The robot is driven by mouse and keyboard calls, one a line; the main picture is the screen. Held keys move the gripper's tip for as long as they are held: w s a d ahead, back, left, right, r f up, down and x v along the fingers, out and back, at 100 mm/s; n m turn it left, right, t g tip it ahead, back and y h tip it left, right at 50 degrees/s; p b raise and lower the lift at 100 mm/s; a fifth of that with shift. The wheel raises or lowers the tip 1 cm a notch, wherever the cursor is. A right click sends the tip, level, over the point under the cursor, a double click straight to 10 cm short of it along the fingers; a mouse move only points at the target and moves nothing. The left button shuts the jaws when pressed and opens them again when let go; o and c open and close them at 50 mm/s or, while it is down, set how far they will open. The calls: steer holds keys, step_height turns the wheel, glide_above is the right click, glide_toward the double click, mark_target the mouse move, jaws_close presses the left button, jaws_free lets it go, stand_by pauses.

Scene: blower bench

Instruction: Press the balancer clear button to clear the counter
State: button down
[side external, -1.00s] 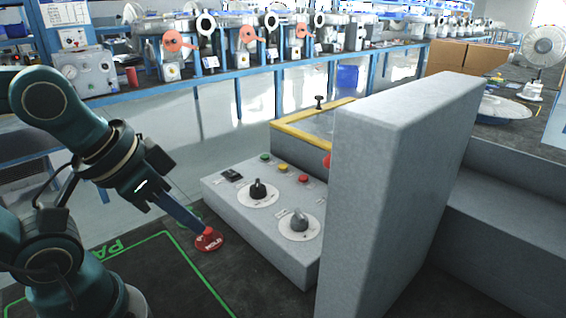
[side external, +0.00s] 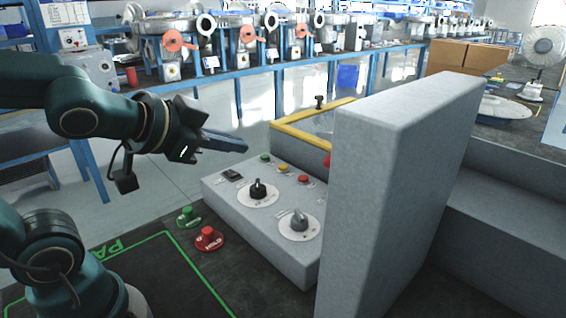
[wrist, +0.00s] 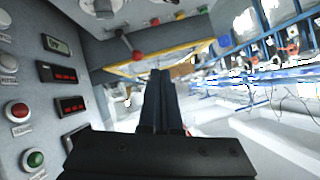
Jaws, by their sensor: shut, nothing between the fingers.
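My gripper (side external: 243,146) is shut and empty, pointing right in the air above the far left part of the grey control box (side external: 270,235). It touches nothing there. In the wrist view its fingers (wrist: 157,78) point forward, closed together. The box has a small green button (side external: 265,157), a yellow one (side external: 283,168), a red one (side external: 304,179) and two rotary knobs. On the bench are a red button (side external: 207,234) and a green button (side external: 187,214). The wrist view shows a panel with a red button (wrist: 17,111) and a green button (wrist: 34,159). I cannot read which is balancer clear.
A tall grey block (side external: 395,180) stands right of the control box. A yellow-edged tray (side external: 300,140) lies behind. In the wrist view the panel carries small displays with red digits (wrist: 66,75). The air around my gripper looks free.

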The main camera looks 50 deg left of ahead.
steer(key=w+d+m+t+h, duration=0.1)
steer(key=w+m+t+h, duration=0.1)
steer(key=w+m, duration=0.35)
steer(key=d+f+m+g+h, duration=0.1)
steer(key=d+f+m+h, duration=0.1)
steer(key=f+h, duration=0.1)
steer(key=s+d+f+m+g+h, duration=0.1)
steer(key=d+f+m+g+h, duration=0.1)
steer(key=f+h, duration=0.1)
steer(key=d+f+m+g+h, duration=0.1)
steer(key=d+f+m+h, duration=0.1)
steer(key=f, duration=0.1)
steer(key=shift+s+h, duration=0.4)
step_height(320, 180, down, 5)
steer(key=s+a+n+g+h, duration=0.1)
steer(key=s+g, duration=0.1)
steer(key=s, duration=0.1)
steer(key=shift+a+f, duration=0.15)
steer(key=shift+a, duration=0.1)
steer(key=d, duration=0.9)
stand_by(1.0)
